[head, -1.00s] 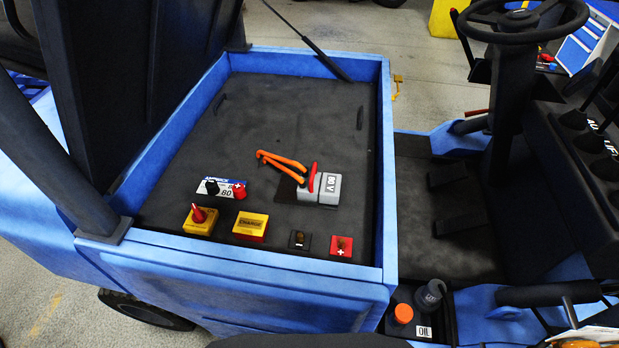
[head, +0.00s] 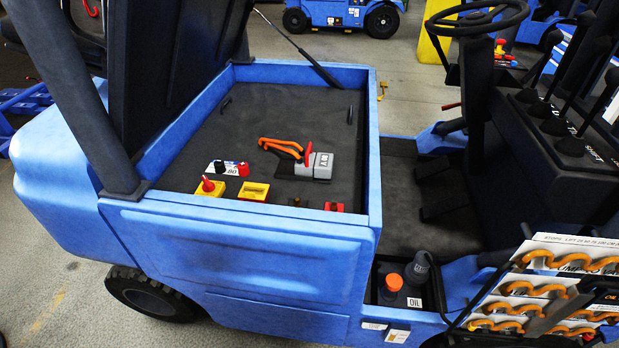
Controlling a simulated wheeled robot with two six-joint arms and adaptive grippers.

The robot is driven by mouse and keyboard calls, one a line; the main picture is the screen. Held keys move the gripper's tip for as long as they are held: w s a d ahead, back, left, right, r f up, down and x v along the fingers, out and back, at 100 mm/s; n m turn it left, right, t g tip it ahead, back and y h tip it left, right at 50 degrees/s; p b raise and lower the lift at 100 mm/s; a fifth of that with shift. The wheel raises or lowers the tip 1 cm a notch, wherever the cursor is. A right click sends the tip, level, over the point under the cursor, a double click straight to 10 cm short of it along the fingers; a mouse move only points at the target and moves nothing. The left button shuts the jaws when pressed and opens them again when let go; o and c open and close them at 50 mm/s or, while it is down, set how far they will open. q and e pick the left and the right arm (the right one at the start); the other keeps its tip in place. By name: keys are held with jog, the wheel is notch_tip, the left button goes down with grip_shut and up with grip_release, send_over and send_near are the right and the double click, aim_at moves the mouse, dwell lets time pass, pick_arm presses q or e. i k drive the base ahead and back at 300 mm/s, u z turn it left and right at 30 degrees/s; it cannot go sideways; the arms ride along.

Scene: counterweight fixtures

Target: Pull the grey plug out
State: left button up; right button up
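The grey plug (head: 317,166) lies in the open black compartment of the blue truck, marked with dark lettering on its top. A red handle (head: 307,153) stands at its left side. Orange cables (head: 281,147) run from the plug to the left across the compartment floor. The plug looks like one grey block; I cannot tell where plug and socket part. Neither of my grippers is in view.
The blue compartment wall (head: 260,213) stands in front of the plug. A yellow block with a red knob (head: 209,187), a yellow box (head: 253,191) and a red terminal (head: 334,206) sit near it. A rack with orange coils (head: 545,290) stands at lower right.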

aim_at(304, 165)
jog(key=z, duration=0.2)
jog(key=k, duration=0.35)
jog(key=u, duration=1.55)
jog(key=i, duration=1.45)
jog(key=z, duration=0.55)
